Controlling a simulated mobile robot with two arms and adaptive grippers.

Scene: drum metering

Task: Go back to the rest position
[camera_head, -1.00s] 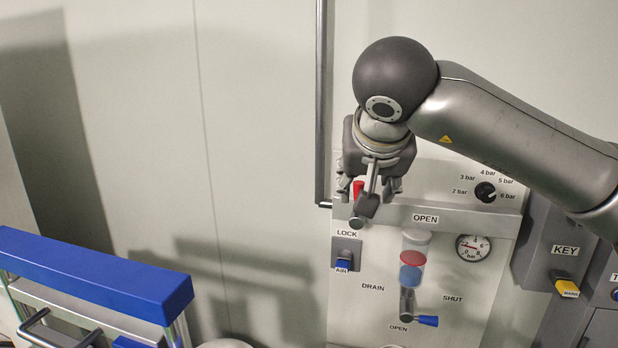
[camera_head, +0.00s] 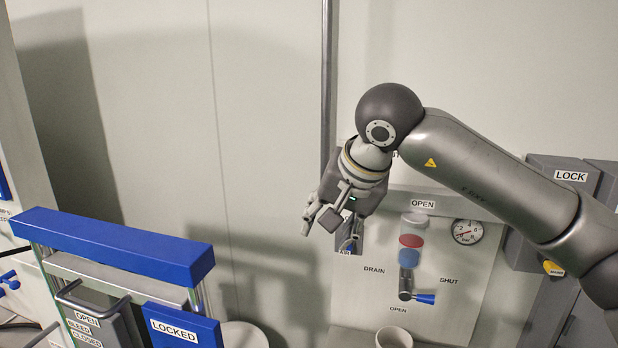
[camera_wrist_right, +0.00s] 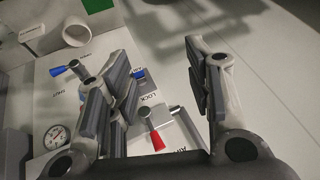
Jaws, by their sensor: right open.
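My right gripper (camera_head: 330,222) is open and empty, in front of the upper left of the pale valve panel (camera_head: 455,285). Its fingers point down and left. In the right wrist view, its two fingers (camera_wrist_right: 160,75) stand wide apart with nothing between them. A lever with a red tip (camera_wrist_right: 157,138) shows on the panel below the fingers, apart from them; in the head view the gripper and arm hide it. My left gripper is not in view.
The panel carries a blue-handled valve (camera_head: 424,298), a red and blue sight glass (camera_head: 411,247) and a gauge (camera_head: 467,232). A white cup (camera_head: 393,338) stands below. A blue-topped frame (camera_head: 110,245) stands left. The wall (camera_head: 270,120) left of the gripper is clear.

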